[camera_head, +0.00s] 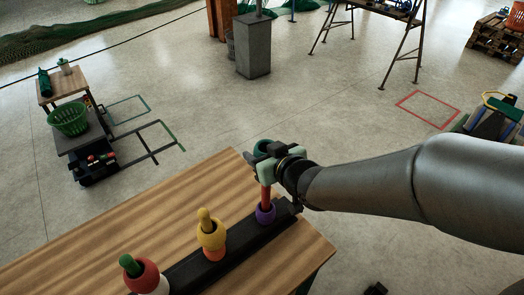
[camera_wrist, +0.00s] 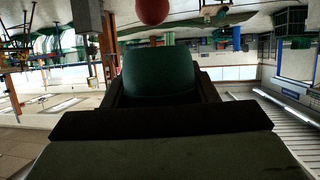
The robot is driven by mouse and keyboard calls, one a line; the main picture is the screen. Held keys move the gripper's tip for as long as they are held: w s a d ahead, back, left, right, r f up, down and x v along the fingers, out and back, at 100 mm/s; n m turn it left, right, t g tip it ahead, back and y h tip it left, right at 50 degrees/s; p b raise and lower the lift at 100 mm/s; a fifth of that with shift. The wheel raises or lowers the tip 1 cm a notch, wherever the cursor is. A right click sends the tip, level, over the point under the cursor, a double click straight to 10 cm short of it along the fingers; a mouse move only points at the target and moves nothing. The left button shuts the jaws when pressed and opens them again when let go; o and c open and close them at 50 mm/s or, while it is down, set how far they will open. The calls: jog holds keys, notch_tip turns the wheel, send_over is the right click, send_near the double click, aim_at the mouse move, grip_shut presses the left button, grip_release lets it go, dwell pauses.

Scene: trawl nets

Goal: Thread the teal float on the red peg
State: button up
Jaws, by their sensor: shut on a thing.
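The teal float (camera_head: 262,147) is in my gripper (camera_head: 266,158), near the right end of the dark peg rack. In the wrist view it shows as a dark green block (camera_wrist: 158,75) between the fingers. The red peg (camera_head: 265,196) stands upright just below my gripper in the head view, with a purple float (camera_head: 265,213) around its base. A rounded red end, likely the peg's tip (camera_wrist: 152,12), shows apart from the float at the top of the upside-down wrist view. My gripper hides part of the float, and exact alignment over the peg cannot be told.
The dark rack (camera_head: 185,272) lies along the wooden table (camera_head: 110,222). A yellow peg (camera_head: 204,215) bears yellow and orange floats. A green-tipped peg (camera_head: 127,262) bears red and white floats. A cart with a green basket (camera_head: 69,119) stands far left.

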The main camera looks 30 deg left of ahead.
notch_tip(320, 180, down, 6)
jog(key=b, duration=0.5)
jog(key=shift+f+b, duration=0.15)
jog(key=shift+b, duration=0.15)
jog(key=o, duration=1.1)
jog(key=shift+d, duration=0.1)
